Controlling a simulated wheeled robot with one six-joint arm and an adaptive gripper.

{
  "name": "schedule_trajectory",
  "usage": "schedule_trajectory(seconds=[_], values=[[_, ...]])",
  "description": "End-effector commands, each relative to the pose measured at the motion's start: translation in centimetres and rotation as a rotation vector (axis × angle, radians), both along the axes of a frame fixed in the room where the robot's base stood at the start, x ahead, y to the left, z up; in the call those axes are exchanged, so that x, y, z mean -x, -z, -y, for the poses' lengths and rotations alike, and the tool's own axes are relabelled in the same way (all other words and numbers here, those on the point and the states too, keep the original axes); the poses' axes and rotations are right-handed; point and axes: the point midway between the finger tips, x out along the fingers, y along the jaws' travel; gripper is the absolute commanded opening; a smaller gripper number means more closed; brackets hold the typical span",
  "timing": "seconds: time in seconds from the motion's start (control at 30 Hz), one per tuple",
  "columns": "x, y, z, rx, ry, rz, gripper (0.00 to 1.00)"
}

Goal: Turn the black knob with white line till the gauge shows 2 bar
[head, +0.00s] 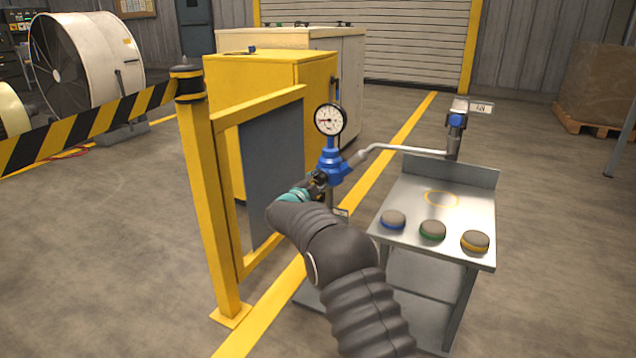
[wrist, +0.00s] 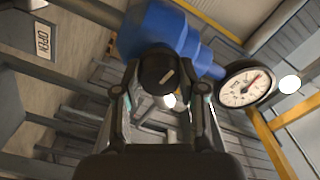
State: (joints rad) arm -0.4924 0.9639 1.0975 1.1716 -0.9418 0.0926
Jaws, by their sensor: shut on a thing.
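The black knob with a white line (wrist: 158,72) sits on the front of the blue regulator body (wrist: 165,30). In the wrist view its white line is tilted. My gripper (wrist: 160,90) has one finger on each side of the knob and is shut on it. The blue regulator body also shows in the head view (head: 332,166), where my gripper (head: 318,183) reaches it and hides most of the knob. The round white gauge (head: 330,120) stands above the body. In the wrist view the gauge (wrist: 245,87) has a red needle; its numbers are too small to read surely.
A metal bench (head: 415,205) to the right carries several round pads with coloured rings. A pipe (head: 405,149) runs from the regulator to a blue-topped fitting (head: 455,121). A yellow guard frame (head: 205,200) stands close on the left.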

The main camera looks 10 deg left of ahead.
Motion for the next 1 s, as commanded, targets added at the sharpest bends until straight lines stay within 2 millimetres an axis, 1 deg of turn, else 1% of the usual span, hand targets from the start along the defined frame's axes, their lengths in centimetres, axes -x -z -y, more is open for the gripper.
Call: schedule_trajectory(seconds=[0.2, 0.5, 0.7, 1.0], values=[[0.0, 0.04, 0.01, -0.192, 0.001, 0.069, 0.06], [0.0, 0.05, 0.02, -0.42, 0.001, 0.152, 0.06], [0.0, 0.07, 0.03, -0.524, 0.001, 0.189, 0.06], [0.0, 0.08, 0.04, -0.596, 0.001, 0.216, 0.06]])
